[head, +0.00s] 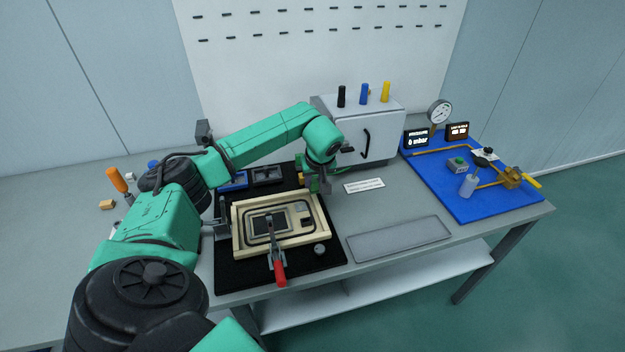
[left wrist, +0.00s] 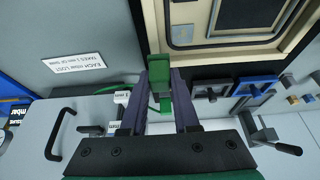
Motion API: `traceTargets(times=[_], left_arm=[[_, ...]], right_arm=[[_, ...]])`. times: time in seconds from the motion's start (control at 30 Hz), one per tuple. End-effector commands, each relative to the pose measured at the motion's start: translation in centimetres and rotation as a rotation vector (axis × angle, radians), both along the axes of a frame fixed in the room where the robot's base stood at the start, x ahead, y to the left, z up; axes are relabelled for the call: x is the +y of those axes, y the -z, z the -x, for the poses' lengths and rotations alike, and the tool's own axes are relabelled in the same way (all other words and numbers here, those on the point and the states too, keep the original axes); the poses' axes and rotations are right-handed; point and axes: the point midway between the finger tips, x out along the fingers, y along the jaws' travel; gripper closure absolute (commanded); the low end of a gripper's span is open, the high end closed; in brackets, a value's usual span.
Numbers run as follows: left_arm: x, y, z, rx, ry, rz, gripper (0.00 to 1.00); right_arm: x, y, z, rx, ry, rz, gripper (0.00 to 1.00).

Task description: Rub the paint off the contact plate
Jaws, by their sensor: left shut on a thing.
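My left gripper (head: 316,184) is at the far right corner of the panel fixture. It is shut on a green block (left wrist: 158,76), which shows between its fingers in the left wrist view. The beige-framed panel (head: 240,245) lies flat on a black mat (head: 235,277). It has a dark window (head: 262,223) and a small pale plate (head: 301,206) on its right side. I cannot tell whether that plate is the contact plate or carries paint. The block appears just beyond the frame's edge; whether it touches anything is unclear. My right gripper is not in view.
A red-handled clamp (head: 279,272) stands at the panel's front edge, with a round grey knob (head: 319,249) beside it. A white cabinet (head: 372,135) stands behind to the right. A grey tray (head: 399,239) and a blue board (head: 480,205) lie to the right.

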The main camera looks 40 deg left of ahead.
Motion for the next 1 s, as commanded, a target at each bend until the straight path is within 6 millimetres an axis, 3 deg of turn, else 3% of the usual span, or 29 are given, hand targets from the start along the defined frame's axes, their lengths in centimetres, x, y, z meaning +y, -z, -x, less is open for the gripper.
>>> traceTargets(times=[0.27,0.57,1.0], left_arm=[[0.2,-0.1,0.1,0.006,-0.003,-0.003,1.0],[0.2,-3.2,0.2,0.007,-0.004,-0.005,1.0],[0.2,-2.9,0.2,0.008,-0.004,-0.004,1.0]], right_arm=[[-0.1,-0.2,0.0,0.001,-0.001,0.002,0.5],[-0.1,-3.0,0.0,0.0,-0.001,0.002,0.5],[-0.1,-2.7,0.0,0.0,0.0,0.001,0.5]])
